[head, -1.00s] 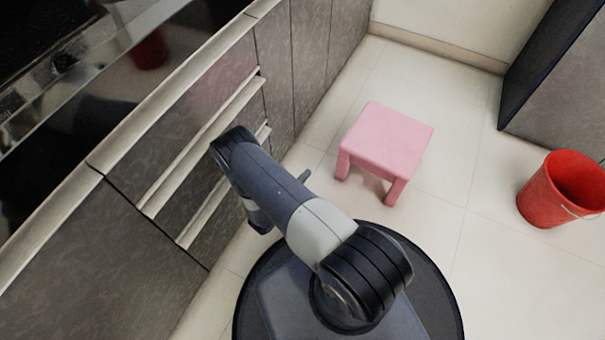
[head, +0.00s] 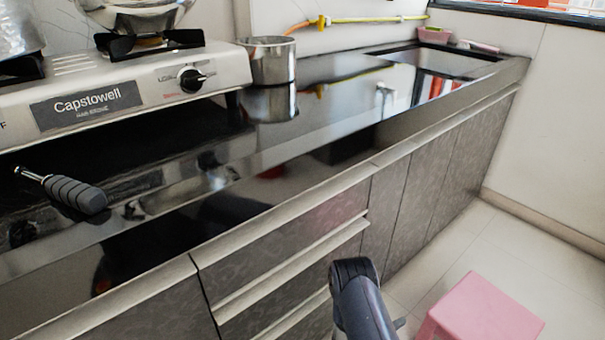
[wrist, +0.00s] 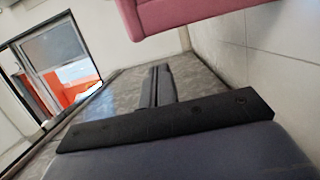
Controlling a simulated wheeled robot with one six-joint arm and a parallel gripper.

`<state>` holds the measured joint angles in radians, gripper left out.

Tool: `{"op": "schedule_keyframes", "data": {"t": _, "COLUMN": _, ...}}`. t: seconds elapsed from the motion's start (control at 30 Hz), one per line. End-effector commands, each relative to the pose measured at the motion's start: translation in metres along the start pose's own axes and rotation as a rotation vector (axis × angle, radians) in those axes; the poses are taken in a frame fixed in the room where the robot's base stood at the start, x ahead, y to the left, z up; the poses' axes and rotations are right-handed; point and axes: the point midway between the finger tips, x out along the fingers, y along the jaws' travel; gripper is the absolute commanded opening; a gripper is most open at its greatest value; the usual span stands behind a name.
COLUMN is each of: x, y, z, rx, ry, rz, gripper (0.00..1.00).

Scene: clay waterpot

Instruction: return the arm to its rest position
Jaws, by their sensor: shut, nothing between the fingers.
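My gripper (wrist: 158,88) shows in the wrist view, with its two dark fingers together and nothing between them. It points along the grey cabinet fronts, which look tilted in that view. In the head view only the upper part of my arm shows at the bottom, in front of the drawers and left of the pink stool (head: 482,310). The gripper itself is hidden or out of frame there. A pink piece, seemingly the stool, also shows at the top of the wrist view (wrist: 195,12), apart from the fingers.
Drawers with pale handle rails (head: 290,275) stand close to my arm. The black counter (head: 330,125) holds a stove (head: 130,85), a steel pot (head: 268,62) and a grey-handled tool (head: 75,193). Pale floor (head: 510,245) is open on the right.

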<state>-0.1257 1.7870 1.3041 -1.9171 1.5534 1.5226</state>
Motion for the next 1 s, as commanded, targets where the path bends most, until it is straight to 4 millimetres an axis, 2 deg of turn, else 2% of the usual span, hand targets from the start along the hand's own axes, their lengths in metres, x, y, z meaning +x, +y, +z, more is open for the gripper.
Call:
{"op": "schedule_keyframes", "data": {"t": 0.13, "x": 0.028, "y": -0.003, "z": 0.001, "rx": 0.002, "ry": -0.004, "rz": 0.000, "gripper": 0.00}}
{"op": "schedule_keyframes", "data": {"t": 0.3, "x": 0.041, "y": 0.000, "z": 0.018, "rx": -0.002, "ry": 0.002, "rz": 0.000, "gripper": 0.00}}
{"op": "schedule_keyframes", "data": {"t": 0.5, "x": 0.047, "y": 0.000, "z": 0.031, "rx": 0.000, "ry": 0.008, "rz": -0.001, "gripper": 0.00}}
{"op": "schedule_keyframes", "data": {"t": 1.0, "x": 0.045, "y": 0.001, "z": 0.026, "rx": 0.002, "ry": 0.010, "rz": 0.001, "gripper": 0.00}}
